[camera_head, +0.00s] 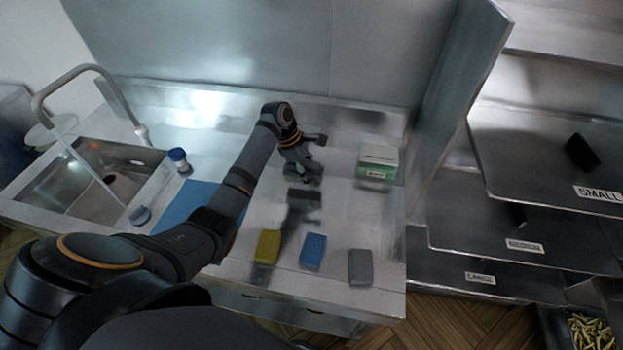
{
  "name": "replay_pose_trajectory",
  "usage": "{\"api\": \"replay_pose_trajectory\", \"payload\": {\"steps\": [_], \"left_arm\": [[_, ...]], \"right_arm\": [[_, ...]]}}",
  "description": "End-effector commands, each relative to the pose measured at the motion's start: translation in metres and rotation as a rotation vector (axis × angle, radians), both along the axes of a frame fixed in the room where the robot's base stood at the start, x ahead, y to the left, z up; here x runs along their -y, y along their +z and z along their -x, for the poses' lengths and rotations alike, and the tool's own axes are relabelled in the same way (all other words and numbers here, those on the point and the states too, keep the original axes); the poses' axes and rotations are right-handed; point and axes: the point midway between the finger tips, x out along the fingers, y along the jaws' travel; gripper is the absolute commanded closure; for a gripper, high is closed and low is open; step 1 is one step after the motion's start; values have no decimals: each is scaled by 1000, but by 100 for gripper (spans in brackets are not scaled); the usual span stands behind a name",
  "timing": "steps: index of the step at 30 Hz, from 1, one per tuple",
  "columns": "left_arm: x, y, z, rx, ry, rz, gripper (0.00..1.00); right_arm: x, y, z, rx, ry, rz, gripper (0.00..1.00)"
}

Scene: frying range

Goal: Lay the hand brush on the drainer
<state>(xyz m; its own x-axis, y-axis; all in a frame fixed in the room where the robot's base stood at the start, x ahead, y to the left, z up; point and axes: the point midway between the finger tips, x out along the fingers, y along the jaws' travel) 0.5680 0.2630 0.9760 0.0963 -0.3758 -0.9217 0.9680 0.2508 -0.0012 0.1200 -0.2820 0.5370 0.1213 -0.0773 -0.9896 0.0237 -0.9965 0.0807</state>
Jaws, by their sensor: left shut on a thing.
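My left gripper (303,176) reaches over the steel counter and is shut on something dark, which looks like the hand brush. The gripper hides most of it, and its outline is hard to tell from the dark patch on the counter just below. A flat blue mat (185,207) lies beside the sink, partly covered by my left arm; it may be the drainer, but I cannot tell for certain. The held thing is to the right of this mat, apart from it. My right gripper is not in view.
A sink (75,190) with a tall faucet is at the left, with a blue-capped container (179,160) beside it. A yellow block (267,247), a blue block (313,251) and a grey block (361,267) line the front edge. A green-and-white box (378,163) stands at the right, near labelled shelves.

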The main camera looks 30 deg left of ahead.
Motion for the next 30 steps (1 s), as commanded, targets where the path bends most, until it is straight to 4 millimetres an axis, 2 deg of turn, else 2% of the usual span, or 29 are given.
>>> {"api": "replay_pose_trajectory", "payload": {"steps": [3, 6, 12, 21, 22, 26, 30], "left_arm": [[1, -2, -2, 1, -1, 1, 82], [3, -13, -5, -4, -1, 1, 82], [3, -37, -5, 0, -1, 0, 82], [2, -40, -5, 1, -1, 0, 82], [2, -40, -5, 1, -1, -1, 52], [2, -39, -5, 1, -1, -1, 35], [2, -39, -5, 1, -1, 0, 34]], "right_arm": [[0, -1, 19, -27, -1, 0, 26], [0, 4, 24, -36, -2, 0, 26], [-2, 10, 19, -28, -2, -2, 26], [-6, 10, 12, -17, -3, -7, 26], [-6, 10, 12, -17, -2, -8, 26], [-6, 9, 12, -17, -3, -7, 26], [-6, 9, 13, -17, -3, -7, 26]]}}
